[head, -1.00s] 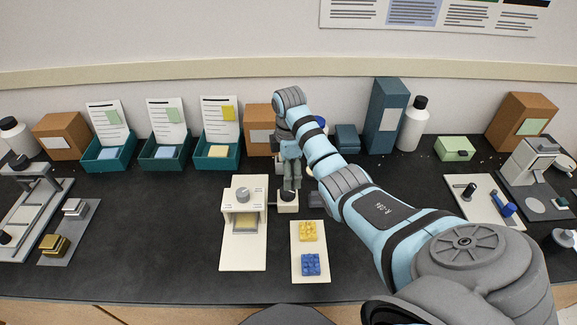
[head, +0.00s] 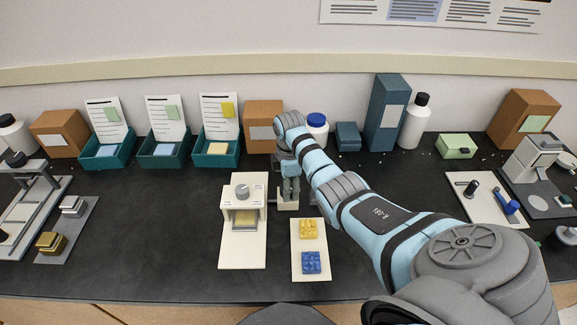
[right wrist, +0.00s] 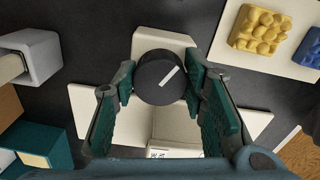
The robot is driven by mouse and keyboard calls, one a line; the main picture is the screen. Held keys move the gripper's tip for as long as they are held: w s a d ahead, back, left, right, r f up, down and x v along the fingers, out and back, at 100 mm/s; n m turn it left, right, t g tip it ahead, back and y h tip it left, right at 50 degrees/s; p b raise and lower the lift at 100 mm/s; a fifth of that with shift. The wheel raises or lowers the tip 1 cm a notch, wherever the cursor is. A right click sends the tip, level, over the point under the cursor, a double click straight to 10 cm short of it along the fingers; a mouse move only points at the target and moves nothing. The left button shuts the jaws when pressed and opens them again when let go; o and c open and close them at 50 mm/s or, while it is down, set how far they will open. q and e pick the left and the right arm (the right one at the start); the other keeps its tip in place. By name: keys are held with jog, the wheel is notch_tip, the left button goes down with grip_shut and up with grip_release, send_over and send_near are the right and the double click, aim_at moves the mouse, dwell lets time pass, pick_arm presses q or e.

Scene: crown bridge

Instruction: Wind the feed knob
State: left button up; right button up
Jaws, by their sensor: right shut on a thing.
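The feed knob (right wrist: 158,78) is a dark round knob with a white line on its face. In the right wrist view it sits between the two fingers of my right gripper (right wrist: 163,80), which is shut on it. The line slants toward the upper right. In the head view my right gripper (head: 290,192) points down over a small cream block (head: 288,207) at the right of the cream feeding device (head: 244,253). The gripper hides the knob there. The device has a grey round knob (head: 242,191) on top. My left gripper is not in view.
A cream tray (head: 310,241) with a yellow brick (head: 307,229) and a blue brick (head: 311,262) lies close in front of the gripper. Teal bins (head: 216,157), boxes and bottles stand along the wall.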

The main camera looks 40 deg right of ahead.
jog(key=shift+r+m+p, duration=0.2)
jog(key=shift+m+p, duration=1.7)
jog(key=shift+m, duration=0.3)
jog(key=m+p, duration=0.1)
jog(key=m, duration=0.1)
jog(key=shift+m, duration=0.4)
jog(key=m+p, duration=0.1)
jog(key=m, duration=0.1)
jog(key=shift+a+m, duration=0.1)
jog(key=shift+m, duration=0.2)
jog(key=m, duration=0.2)
jog(key=shift+f+m+p, duration=0.1)
jog(key=shift+m+p, duration=0.3)
jog(key=m, duration=0.3)
jog(key=shift+a+m, duration=0.1)
jog(key=shift+m, duration=0.2)
jog(key=m, duration=0.5)
jog(key=shift+w+m+p, duration=0.1)
jog(key=shift+m+p, duration=0.2)
jog(key=shift+p, duration=0.05)
